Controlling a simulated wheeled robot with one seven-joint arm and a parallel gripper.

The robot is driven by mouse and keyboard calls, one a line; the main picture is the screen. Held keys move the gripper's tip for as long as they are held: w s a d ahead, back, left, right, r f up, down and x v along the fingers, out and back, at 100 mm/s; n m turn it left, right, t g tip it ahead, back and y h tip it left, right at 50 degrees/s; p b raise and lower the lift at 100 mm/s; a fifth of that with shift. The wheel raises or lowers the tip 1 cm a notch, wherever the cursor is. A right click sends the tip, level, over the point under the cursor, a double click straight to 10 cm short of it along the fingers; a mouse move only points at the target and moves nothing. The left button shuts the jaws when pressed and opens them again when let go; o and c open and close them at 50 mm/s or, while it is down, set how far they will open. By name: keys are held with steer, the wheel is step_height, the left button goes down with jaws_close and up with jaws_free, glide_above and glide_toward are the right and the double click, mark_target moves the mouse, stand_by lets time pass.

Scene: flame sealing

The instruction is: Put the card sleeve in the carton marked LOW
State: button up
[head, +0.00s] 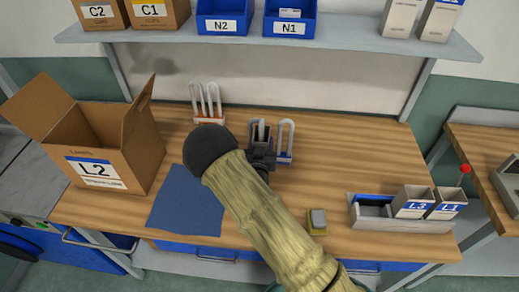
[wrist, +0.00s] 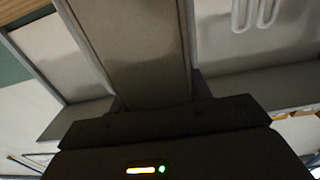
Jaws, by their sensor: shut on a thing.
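My gripper (head: 262,150) is over the middle of the bench, partly hidden by my arm. It is shut on a grey-brown flat-sided thing that looks like the card sleeve (wrist: 140,60), which fills the middle of the wrist view. In the head view only a small part of the sleeve (head: 261,131) shows. An open brown carton (head: 133,150) stands at the left of the bench, flaps up. Its label reads L2, with smaller print too small to read. I cannot make out the word LOW on any carton.
White U-shaped tubes in a holder (head: 285,157) stand just behind my gripper; another set (head: 207,119) is further back. A blue mat (head: 185,205) lies beside the carton. A grey tray (head: 390,224) at right holds sleeves marked L3 and L1. A shelf (head: 350,30) overhangs the back.

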steer(key=shift+a, duration=0.15)
steer(key=shift+f, duration=0.25)
steer(key=shift+f+p, duration=0.4)
steer(key=shift+f, duration=1.2)
steer(key=shift+f, duration=0.15)
steer(key=o, duration=1.2)
